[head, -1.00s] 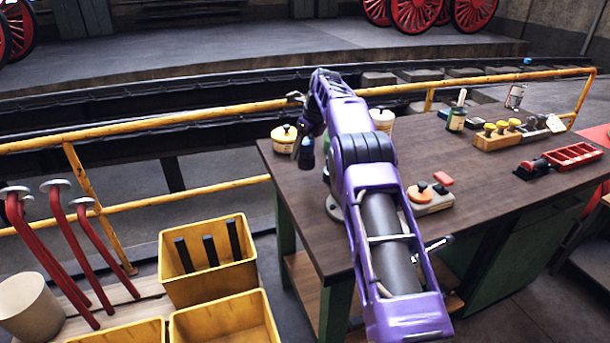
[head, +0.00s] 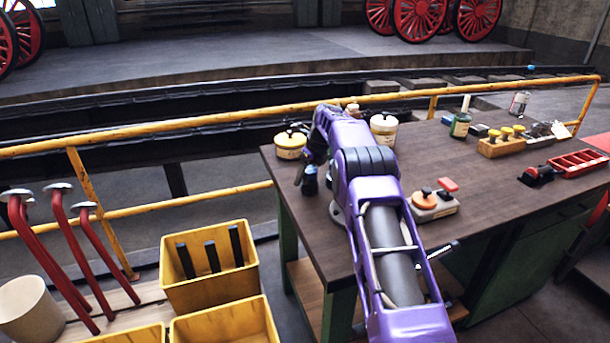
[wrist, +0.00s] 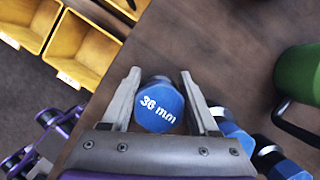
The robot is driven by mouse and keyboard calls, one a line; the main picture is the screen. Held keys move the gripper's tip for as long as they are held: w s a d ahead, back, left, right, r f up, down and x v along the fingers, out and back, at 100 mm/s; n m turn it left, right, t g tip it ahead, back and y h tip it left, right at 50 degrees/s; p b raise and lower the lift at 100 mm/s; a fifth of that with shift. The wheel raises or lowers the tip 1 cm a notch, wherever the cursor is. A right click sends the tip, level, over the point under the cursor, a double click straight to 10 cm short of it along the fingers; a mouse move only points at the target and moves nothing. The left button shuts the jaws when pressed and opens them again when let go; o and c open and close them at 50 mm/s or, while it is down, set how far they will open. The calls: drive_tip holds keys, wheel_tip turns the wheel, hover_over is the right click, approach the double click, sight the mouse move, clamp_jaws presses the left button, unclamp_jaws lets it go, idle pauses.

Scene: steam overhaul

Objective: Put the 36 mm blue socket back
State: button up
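The 36 mm blue socket (wrist: 159,106) sits between the two fingers of my gripper (wrist: 161,82), its labelled blue end facing the wrist camera. The fingers lie close along both sides and appear shut on it. In the head view my gripper (head: 305,178) is low over the left end of the bench, with a dark blue piece at its tips. Two more blue sockets (wrist: 232,129) (wrist: 285,166) show to the right of my gripper in the wrist view. Whether the held socket touches the bench cannot be told.
The bench (head: 480,205) is mostly clear in the middle. A yellow-lidded pot (head: 290,146) and a pale tub (head: 383,130) stand near its back edge. A green object (wrist: 300,72) is right of my gripper.

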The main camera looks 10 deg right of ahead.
drive_tip(key=o, duration=0.3)
drive_tip(key=shift+o, duration=0.2)
drive_tip(key=v, duration=1.2)
drive_tip(key=shift+r, duration=0.15)
drive_tip(key=shift+a, duration=0.1)
